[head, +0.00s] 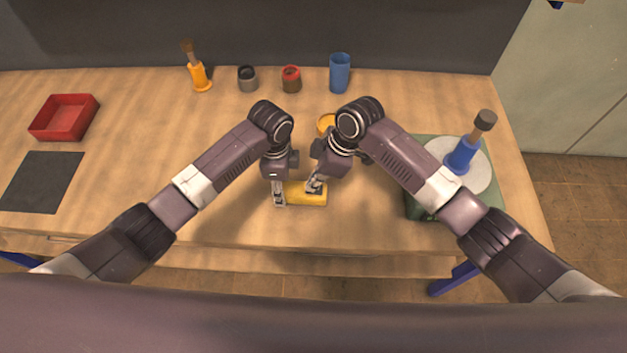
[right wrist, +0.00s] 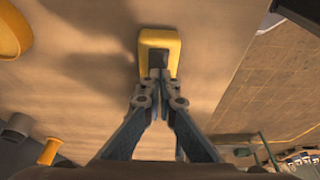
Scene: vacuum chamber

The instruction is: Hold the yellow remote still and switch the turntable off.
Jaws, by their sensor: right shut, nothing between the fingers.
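The yellow remote (head: 308,194) lies flat on the wooden table in front of me. Its yellow casing and dark button (right wrist: 158,59) show in the right wrist view. My left gripper (head: 279,199) is at the remote's left end; its finger gap is too small to make out. My right gripper (head: 313,188) is shut and empty, pointing down over the remote. In the right wrist view its closed tips (right wrist: 159,75) are right at the button; contact is unclear. The turntable (head: 481,172), a pale disc on a green base, stands at the right, partly behind my right arm.
A blue-handled brush (head: 461,156) stands on the turntable disc. An orange round item (head: 325,122) sits behind the grippers. An orange brush (head: 198,77), dark pot (head: 247,79), red-topped pot (head: 291,79) and blue cup (head: 340,73) line the back. A red tray (head: 64,117) is far left.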

